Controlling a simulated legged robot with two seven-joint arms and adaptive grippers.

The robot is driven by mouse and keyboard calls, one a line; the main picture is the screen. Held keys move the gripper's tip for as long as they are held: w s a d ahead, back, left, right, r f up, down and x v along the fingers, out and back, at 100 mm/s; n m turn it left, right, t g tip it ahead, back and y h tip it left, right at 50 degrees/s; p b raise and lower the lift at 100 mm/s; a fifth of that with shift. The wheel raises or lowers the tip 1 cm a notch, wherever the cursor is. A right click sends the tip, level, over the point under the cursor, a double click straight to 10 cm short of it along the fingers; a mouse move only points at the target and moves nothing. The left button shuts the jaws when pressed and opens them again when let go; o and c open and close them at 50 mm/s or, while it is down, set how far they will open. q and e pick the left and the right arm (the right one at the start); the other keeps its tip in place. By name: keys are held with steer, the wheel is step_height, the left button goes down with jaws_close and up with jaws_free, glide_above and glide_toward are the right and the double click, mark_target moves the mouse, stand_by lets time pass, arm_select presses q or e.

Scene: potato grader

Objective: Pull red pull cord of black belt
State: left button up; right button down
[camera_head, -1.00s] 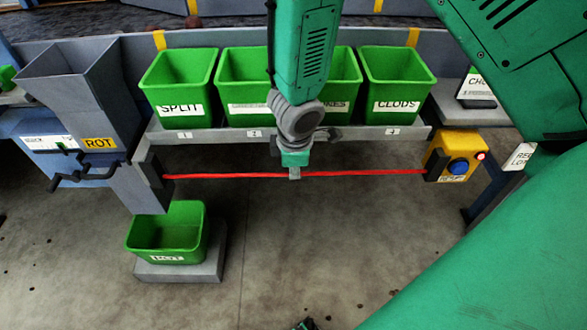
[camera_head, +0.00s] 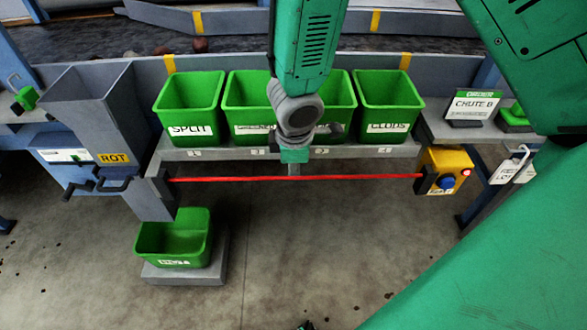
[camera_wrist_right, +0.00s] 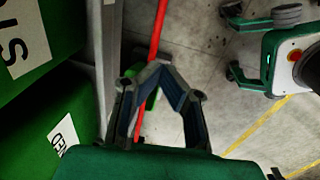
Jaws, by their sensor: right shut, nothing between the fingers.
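The red pull cord (camera_head: 360,177) runs nearly level below the front of the grey shelf, from the grey hopper side to a yellow switch box (camera_head: 446,172) with a blue button and a lit red lamp. My right gripper (camera_head: 293,171) is at the middle of the cord, pointing down and overlapping it. In the right wrist view the right gripper (camera_wrist_right: 155,68) has its fingertips together, shut and empty, and the cord (camera_wrist_right: 158,30) passes behind them. Whether they touch it I cannot tell.
Green bins, including SPLIT (camera_head: 190,105) and CLODS (camera_head: 389,100), stand on the shelf just above the cord. A grey ROT hopper (camera_head: 92,105) stands left, over a green floor bin (camera_head: 173,240). A dark belt (camera_head: 120,45) runs behind. Floor below the cord is clear.

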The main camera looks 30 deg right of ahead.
steer(key=r, duration=0.1)
steer(key=r+p, duration=0.1)
steer(key=r, duration=0.3)
steer(key=shift+s+a, duration=0.15)
steer(key=shift+s, duration=0.25)
steer(key=s+a+f+m+g+y, duration=0.25)
steer(key=s+f+m, duration=0.35)
steer(key=s+f, duration=0.6)
steer(key=s+d+f+m+t+h, duration=0.1)
steer(key=s+d+f+m, duration=0.3)
steer(key=s, duration=0.5)
steer(key=shift+s+d+f+m, duration=0.35)
steer(key=shift+s+d+m, duration=0.05)
steer(key=shift+d+m, duration=0.15)
steer(key=shift+w, duration=0.15)
